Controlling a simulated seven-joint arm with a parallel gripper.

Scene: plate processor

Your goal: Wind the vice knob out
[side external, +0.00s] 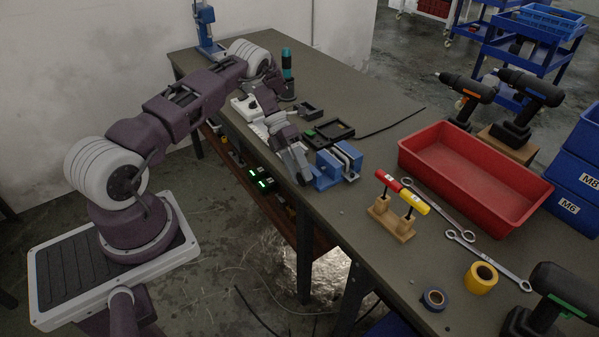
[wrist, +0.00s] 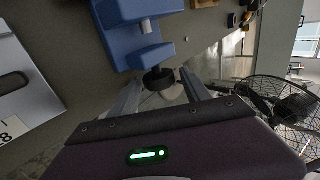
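The blue vice (side external: 328,170) stands at the table's near edge in the side view, with pale jaws. It also fills the upper middle of the wrist view (wrist: 118,18). Its dark round knob (wrist: 158,78) shows in the wrist view, on the end facing my gripper. My gripper (side external: 302,178) is beside the vice at the table edge in the side view. In the wrist view my gripper (wrist: 160,77) has its fingers apart, one on each side of the knob, with small gaps showing. The knob is hidden or too small to make out in the side view.
Black trays (side external: 330,132) lie just behind the vice. A wooden stand (side external: 391,222) with red and yellow handled tools is to the right, before a red bin (side external: 470,178). Spanners (side external: 440,205) and tape rolls (side external: 481,277) lie further right.

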